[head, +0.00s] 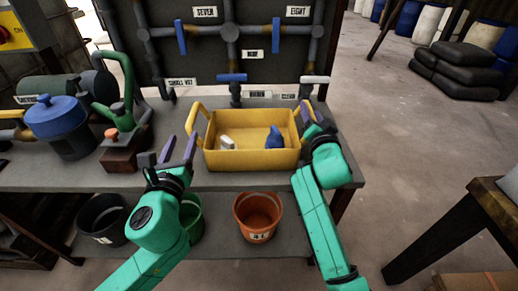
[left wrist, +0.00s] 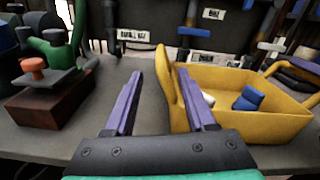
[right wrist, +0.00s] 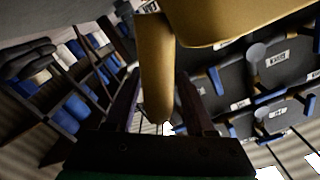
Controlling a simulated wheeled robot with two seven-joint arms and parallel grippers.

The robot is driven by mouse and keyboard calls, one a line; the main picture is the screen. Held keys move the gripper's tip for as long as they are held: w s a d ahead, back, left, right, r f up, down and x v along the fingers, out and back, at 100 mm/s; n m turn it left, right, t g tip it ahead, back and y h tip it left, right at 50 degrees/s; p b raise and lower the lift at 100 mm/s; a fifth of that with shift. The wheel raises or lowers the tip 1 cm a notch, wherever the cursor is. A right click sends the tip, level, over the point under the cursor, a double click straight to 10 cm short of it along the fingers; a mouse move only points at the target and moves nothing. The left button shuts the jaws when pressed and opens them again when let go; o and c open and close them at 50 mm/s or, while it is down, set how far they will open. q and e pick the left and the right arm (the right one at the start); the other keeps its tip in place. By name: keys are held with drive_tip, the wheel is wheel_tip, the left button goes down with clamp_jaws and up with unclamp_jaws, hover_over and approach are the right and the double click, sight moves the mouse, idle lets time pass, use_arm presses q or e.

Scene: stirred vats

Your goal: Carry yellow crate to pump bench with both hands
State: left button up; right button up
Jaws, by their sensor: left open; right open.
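The yellow crate (head: 252,158) stands level on the grey bench (head: 229,183), with a white piece (head: 226,142) and a blue piece (head: 274,138) inside. Its left handle (head: 195,118) also shows in the left wrist view (left wrist: 164,82), just beyond my open left gripper (head: 177,148), which is empty at the crate's left. My right gripper (head: 315,122) is open at the crate's right handle (head: 307,112). In the right wrist view that handle (right wrist: 154,70) lies between the two fingers, and neither finger is closed on it.
A blue lidded pot (head: 58,122) and a green hand-lever device (head: 122,105) stand left on the bench. Pipes with blue valves (head: 229,32) rise behind the crate. An orange bucket (head: 257,215) sits on the lower shelf. Open floor (head: 420,160) lies to the right.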

use_arm(q)
drive_tip(key=shift+s, duration=0.35)
use_arm(e)
drive_tip(key=shift+s, duration=0.4)
drive_tip(key=s, duration=1.1)
drive_tip(key=shift+s, duration=0.1)
